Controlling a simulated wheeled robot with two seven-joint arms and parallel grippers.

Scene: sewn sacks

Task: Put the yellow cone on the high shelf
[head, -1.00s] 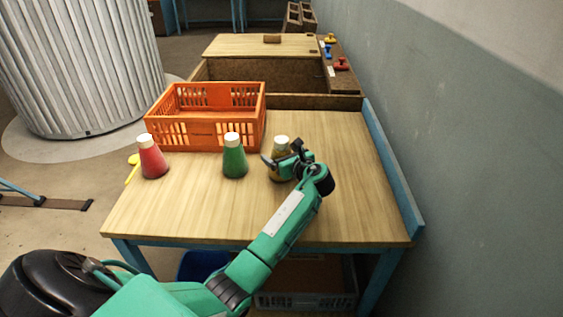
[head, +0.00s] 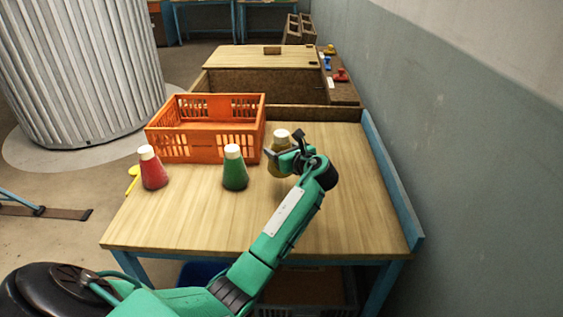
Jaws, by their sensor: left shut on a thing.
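The yellow cone (head: 276,168), dark yellow with a white cap, is upright in my left gripper (head: 284,155) at the right of the light wood table. The gripper is shut on its upper part and hides some of its right side. The cone appears a little above the tabletop. A green cone (head: 235,176) and a red cone (head: 154,174), both white-capped, stand on the table to its left. Beyond the table is a brown wooden unit with a raised light top (head: 258,57); I cannot tell whether this is the high shelf. My right gripper is out of view.
An orange crate (head: 205,128) stands behind the cones, close to the yellow one. A blue rail (head: 391,183) and a grey wall (head: 470,180) bound the table's right. A narrow ledge at the back right holds small coloured items. The table's front is clear.

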